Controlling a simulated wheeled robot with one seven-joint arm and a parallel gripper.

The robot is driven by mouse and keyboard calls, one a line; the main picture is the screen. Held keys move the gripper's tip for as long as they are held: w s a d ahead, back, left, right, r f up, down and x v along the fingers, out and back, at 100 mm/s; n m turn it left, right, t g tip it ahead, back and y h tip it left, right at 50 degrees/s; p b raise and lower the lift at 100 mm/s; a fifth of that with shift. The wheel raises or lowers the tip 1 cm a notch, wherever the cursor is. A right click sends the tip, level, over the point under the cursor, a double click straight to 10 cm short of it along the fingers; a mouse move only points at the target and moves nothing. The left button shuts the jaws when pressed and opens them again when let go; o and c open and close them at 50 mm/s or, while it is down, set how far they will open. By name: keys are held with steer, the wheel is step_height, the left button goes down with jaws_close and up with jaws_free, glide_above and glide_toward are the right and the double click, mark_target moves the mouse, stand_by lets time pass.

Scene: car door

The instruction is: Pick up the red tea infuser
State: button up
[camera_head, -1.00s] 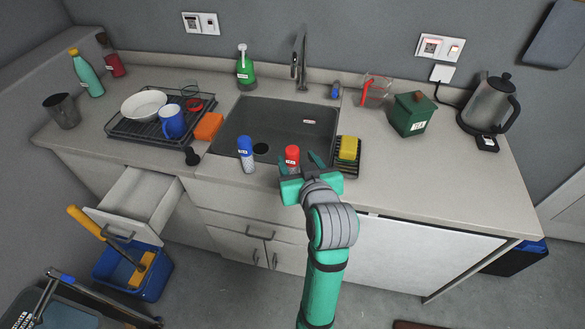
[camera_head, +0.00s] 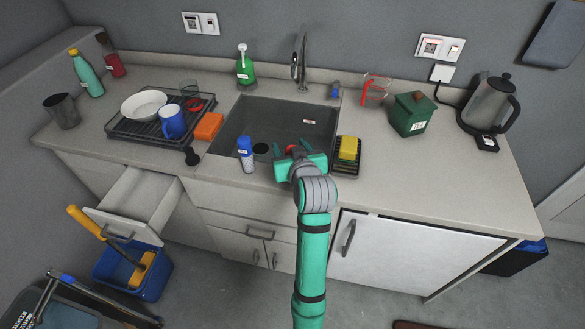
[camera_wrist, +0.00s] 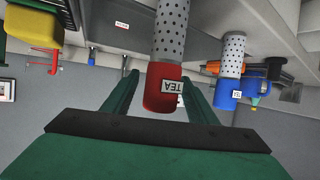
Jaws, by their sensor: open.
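The red tea infuser (camera_wrist: 164,92) has a red cap labelled TEA and a perforated metal body. In the wrist view, which is upside down, it lies between the two teal fingers of my gripper (camera_wrist: 160,78), with gaps seen on both sides. In the head view only its red top (camera_head: 292,149) shows at the sink's front edge; my gripper (camera_head: 299,154) hides the rest. My gripper is open. How deep the infuser sits between the fingers is hard to tell.
A similar blue infuser (camera_head: 246,158) stands close by on the left. A rack with a yellow sponge (camera_head: 349,148) is close on the right. The sink (camera_head: 270,115) lies behind. A drying rack (camera_head: 150,128) is further left. The counter at right front is clear.

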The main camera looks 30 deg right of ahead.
steer(key=shift+w, duration=0.1)
steer(key=shift+c, duration=0.4)
jaws_close()
